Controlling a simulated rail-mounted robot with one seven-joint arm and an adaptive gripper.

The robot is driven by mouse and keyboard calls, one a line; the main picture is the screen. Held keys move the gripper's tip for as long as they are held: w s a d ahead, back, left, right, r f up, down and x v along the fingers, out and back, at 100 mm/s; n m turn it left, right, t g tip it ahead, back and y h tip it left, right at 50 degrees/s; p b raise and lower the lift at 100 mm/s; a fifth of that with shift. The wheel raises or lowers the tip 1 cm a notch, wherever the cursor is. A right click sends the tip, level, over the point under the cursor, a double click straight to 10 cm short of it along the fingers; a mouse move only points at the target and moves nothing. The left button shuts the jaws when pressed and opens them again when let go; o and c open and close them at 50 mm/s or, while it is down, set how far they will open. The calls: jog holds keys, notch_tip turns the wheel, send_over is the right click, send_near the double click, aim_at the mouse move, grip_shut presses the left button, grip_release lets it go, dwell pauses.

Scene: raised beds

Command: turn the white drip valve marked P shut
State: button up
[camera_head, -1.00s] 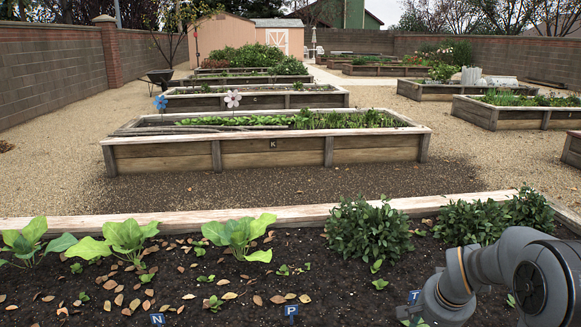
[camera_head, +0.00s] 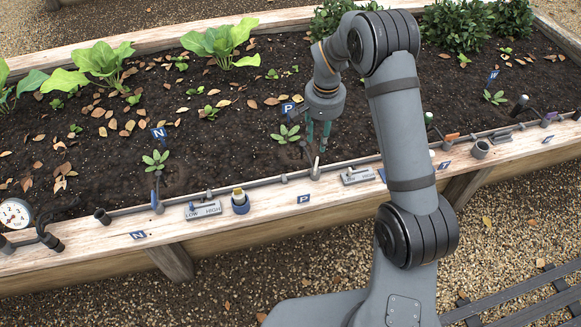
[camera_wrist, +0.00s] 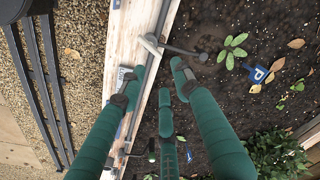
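The white drip valve (camera_head: 315,171) sits on the grey pipe along the bed's near edge, above the P label (camera_head: 303,198) on the wooden rim. In the wrist view the valve (camera_wrist: 151,43) lies just beyond the fingertips, with a dark tube running from it toward the soil. A blue P marker (camera_head: 287,108) stands in the soil behind; it also shows in the wrist view (camera_wrist: 257,75). My gripper (camera_head: 317,140) points down above the soil just behind the valve. Its green fingers (camera_wrist: 158,72) are spread and empty, apart from the valve. The handle's exact angle is hard to tell.
The grey pipe (camera_head: 275,180) runs along the wooden rim. LOW/HIGH plates stand on the rim left (camera_head: 204,209) and right (camera_head: 357,177) of the valve. A blue-and-yellow fitting (camera_head: 240,201) is to the left. A small seedling (camera_head: 286,134) grows beside my gripper.

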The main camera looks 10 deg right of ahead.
aim_at(316, 167)
jog(key=shift+n+g, duration=0.4)
jog(key=f+b, duration=0.1)
jog(key=f, duration=0.2)
jog(key=s+f+b, duration=0.1)
jog(key=f, duration=0.2)
jog(key=f+b, duration=0.1)
jog(key=f, duration=0.2)
jog(key=shift+s+a+f, duration=0.15)
jog(key=shift+s+f, duration=0.05)
jog(key=shift+s, duration=0.2)
jog(key=c, duration=0.4)
jog(key=c, duration=0.3)
grip_shut()
